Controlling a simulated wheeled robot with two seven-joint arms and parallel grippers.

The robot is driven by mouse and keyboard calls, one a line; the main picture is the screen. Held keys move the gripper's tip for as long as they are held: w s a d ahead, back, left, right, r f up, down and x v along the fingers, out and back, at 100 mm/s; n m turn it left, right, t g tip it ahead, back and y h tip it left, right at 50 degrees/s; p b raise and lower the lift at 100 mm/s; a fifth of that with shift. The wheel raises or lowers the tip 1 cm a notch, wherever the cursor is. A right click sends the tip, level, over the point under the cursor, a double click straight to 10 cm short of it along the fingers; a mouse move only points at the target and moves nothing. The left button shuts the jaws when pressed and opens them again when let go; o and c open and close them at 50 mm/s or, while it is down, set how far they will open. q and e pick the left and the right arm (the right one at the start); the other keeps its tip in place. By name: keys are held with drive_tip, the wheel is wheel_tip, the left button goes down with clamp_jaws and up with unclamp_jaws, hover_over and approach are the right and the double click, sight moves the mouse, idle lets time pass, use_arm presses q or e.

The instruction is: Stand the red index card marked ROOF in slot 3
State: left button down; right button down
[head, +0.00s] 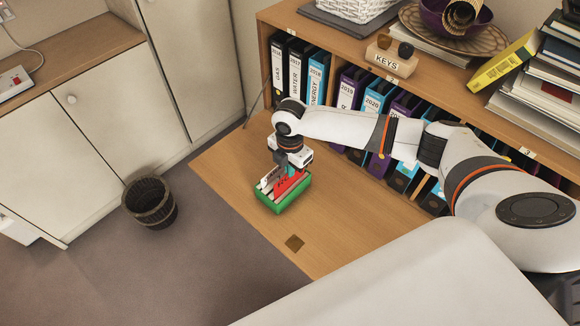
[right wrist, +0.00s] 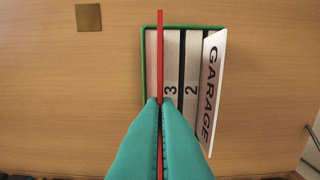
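The red card (right wrist: 160,50) shows edge-on in the right wrist view, so its lettering is hidden. My right gripper (right wrist: 160,105) has its teal fingers shut on it. The card is upright over the green box (head: 283,208), beside the printed 3 of slot 3 (right wrist: 170,90); I cannot tell whether its lower edge touches the floor of the slot. A white card marked GARAGE (right wrist: 212,85) leans in the box, right of the 2. In the head view the right gripper (head: 289,168) is just above the box. My left gripper is not in view.
The box stands on a wooden desktop (head: 240,170) with bare room around it. A dark square patch (head: 294,243) lies nearer me. Binders (head: 316,77) stand in a shelf behind, under a KEYS block (head: 390,62). A wicker bin (head: 149,202) is on the floor.

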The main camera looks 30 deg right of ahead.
drive_tip(key=shift+f+b, duration=0.6)
drive_tip(key=shift+f, duration=0.7)
idle(0.5)
drive_tip(key=c, duration=2.1)
unclamp_jaws()
drive_tip(key=o, duration=0.4)
drive_tip(key=o, duration=0.6)
drive_tip(key=shift+c, duration=0.2)
drive_tip(key=shift+r, duration=0.1)
drive_tip(key=shift+r+p, duration=3.95)
drive_tip(key=shift+p, duration=0.2)
